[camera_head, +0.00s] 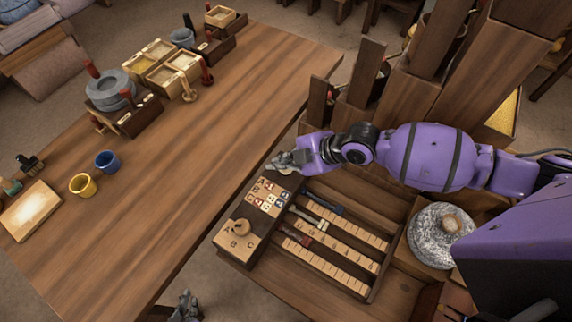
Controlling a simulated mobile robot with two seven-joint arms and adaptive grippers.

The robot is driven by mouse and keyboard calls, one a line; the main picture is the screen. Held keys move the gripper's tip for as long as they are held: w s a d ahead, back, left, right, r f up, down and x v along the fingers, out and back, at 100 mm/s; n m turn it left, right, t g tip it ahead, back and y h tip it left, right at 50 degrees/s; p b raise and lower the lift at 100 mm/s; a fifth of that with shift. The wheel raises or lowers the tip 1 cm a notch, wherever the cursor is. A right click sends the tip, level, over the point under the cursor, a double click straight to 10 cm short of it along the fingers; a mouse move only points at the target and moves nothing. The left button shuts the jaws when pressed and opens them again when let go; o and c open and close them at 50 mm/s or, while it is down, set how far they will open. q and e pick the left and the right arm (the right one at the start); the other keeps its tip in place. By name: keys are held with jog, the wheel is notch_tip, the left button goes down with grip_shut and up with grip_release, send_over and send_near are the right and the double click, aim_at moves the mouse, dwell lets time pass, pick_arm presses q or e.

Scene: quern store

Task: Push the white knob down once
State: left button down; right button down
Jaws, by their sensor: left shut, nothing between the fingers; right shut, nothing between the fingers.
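No knob that is plainly white shows in the camera_head view, and I cannot tell which part is the white knob. A wooden control panel (258,243) carries a pale tan round knob (240,228) and a block of small white, red and blue marked squares (271,196). My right gripper (281,162) comes in from the right, shut and empty, over the panel's far end, and it hides what lies beneath it. I cannot tell whether it touches anything. My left gripper (185,306) is shut and empty at the bottom edge, below the table's edge and left of the panel.
Right of the panel are slotted rails (350,240) with blue, pale and red sliders. A speckled round stone (427,243) lies farther right. Tall wooden chutes (410,105) rise behind my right arm. The long table (200,200) has a bare middle; cups and boxes stand left and back.

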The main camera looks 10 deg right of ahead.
pick_arm(q)
jog(key=shift+s+f, duration=0.25)
pick_arm(e)
jog(key=shift+f, duration=0.15)
dwell(0.6)
jog(key=shift+f, duration=0.15)
pick_arm(q)
jog(key=shift+s+f, duration=0.15)
jog(key=shift+f, duration=0.05)
pick_arm(e)
jog(key=shift+f, duration=0.15)
pick_arm(q)
jog(key=shift+s+f+b, duration=0.25)
jog(key=shift+f+b, duration=0.05)
jog(key=shift+b, duration=0.05)
pick_arm(e)
jog(key=shift+f, duration=0.2)
